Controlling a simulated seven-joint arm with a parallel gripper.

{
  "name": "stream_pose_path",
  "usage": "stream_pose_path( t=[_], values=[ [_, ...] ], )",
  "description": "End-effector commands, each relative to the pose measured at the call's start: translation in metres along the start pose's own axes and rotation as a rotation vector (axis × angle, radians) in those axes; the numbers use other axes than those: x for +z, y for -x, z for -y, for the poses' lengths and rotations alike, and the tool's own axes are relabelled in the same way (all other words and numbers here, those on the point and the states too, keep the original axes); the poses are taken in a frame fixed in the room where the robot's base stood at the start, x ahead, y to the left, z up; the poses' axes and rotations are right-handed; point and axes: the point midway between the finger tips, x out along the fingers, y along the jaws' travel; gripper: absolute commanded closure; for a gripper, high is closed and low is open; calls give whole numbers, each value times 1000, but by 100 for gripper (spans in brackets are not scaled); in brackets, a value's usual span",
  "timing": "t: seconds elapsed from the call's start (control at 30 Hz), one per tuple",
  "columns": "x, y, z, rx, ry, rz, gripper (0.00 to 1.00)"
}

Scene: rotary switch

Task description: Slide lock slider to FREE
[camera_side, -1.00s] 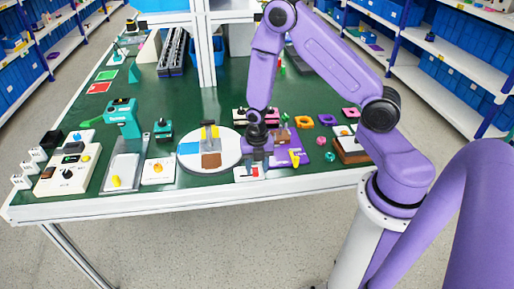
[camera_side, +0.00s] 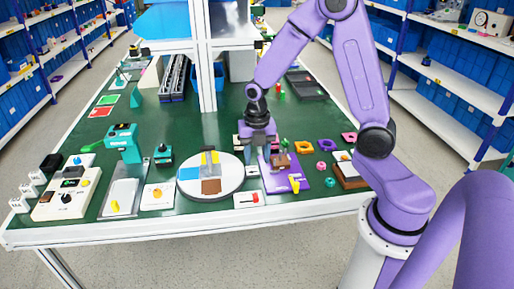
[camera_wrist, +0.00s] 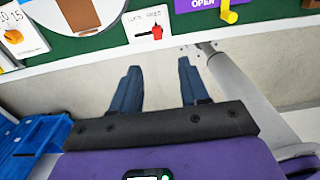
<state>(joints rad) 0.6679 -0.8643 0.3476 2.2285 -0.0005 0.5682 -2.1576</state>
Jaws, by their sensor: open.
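The lock slider is a red knob (camera_wrist: 156,31) on a small white plate (camera_wrist: 137,30) with a dark slot and small lettering. The knob sits toward the right side of the plate in the wrist view. In the side view the white plate (camera_side: 243,201) lies near the front edge of the table, with the red knob (camera_side: 256,198) on its right half. My gripper (camera_wrist: 158,82) is open and empty, its two blue fingers apart. In the wrist view the plate lies beyond the fingertips, without contact. In the side view my gripper (camera_side: 262,148) is up behind the plate.
A round turntable (camera_side: 232,172) stands left of the plate. A purple panel (camera_side: 295,166) with a yellow handle (camera_side: 294,183) is on its right. Several other devices line the table's front. The wrist view shows bare floor between my fingers.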

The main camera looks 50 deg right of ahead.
Motion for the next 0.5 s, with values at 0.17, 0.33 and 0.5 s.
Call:
stream_pose_path(
  t=[0.17,0.33,0.5],
  values=[
    [0,18,0,2,0,1,55],
    [0,24,0,0,0,0,55],
    [0,24,0,0,0,0,55]
  ],
)
